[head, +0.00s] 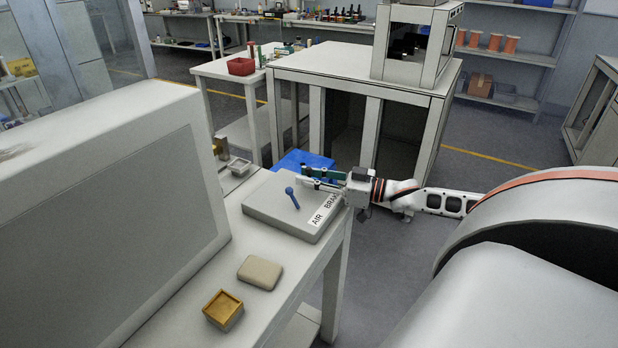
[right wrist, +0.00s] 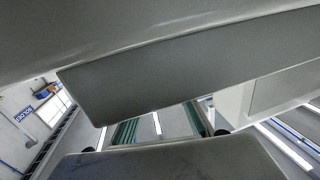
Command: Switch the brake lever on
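The brake lever (head: 292,196) is a short blue stick with a round knob, standing tilted on a grey box (head: 270,212) labelled "AIR BRAKE" (head: 325,209). My right gripper (head: 302,176) reaches in from the right over the box's far right edge. Its two fingers point left and stand apart, with nothing seen between them. The fingertips are close to the lever, just behind and right of its knob; I cannot tell whether they touch. In the right wrist view a large grey surface (right wrist: 180,70) fills much of the picture, and I cannot make out the lever there. My left gripper is out of view.
A beige block (head: 260,272) and a yellow-topped box (head: 223,308) sit on the bench nearer me. A large grey cabinet (head: 120,220) stands at left. A blue item (head: 300,161) lies behind the gripper. A white-framed table (head: 355,75) stands beyond.

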